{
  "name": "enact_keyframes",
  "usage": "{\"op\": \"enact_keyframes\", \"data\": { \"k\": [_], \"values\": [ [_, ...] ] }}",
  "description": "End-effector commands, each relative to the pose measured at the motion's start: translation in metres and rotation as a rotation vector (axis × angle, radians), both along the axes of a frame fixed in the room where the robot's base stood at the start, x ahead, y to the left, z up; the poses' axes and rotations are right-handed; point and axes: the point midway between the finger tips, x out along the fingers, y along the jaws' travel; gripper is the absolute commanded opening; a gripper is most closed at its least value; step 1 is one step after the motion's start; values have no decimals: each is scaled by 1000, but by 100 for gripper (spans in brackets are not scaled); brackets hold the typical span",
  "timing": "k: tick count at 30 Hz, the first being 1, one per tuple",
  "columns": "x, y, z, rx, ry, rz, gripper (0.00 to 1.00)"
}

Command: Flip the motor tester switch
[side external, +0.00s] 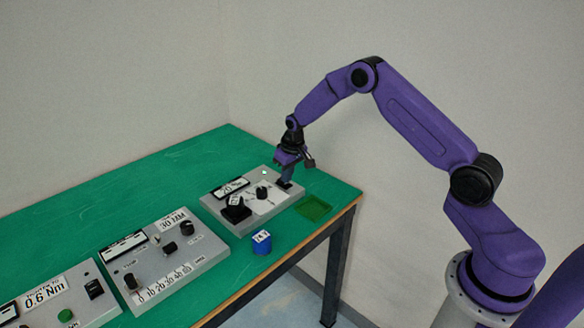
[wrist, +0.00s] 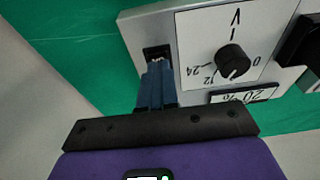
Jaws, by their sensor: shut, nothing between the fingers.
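The grey tester panel (side external: 250,215) at the far end of the green table has a black switch (side external: 284,185) in its right part, next to a white plate with a dark knob (side external: 263,192). My gripper (side external: 287,175) is over this switch, pointing down, with its fingers together. In the wrist view, the blue-grey fingers (wrist: 156,70) end at the black switch recess (wrist: 157,52) and hide its lower part. I cannot tell whether they touch the switch or which way it is set. The knob (wrist: 232,60) stands beside it, on a scale marked V, 0, 12, 24.
A blue labelled object (side external: 261,242) stands on the table in front of the panel. A shallow green tray (side external: 313,207) lies right of the panel, near the table edge. Two more control panels (side external: 165,262) (side external: 90,315) stand toward the lower left. The far left table is clear.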

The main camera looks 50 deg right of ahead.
Motion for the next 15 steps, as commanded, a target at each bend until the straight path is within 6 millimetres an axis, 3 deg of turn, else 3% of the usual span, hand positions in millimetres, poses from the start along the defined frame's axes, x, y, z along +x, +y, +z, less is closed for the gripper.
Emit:
{"op": "enact_keyframes", "data": {
  "k": [8,15],
  "values": [
    [-7,0,37,0,-4,0,0],
    [-29,0,68,0,-2,0,0]
  ]
}}
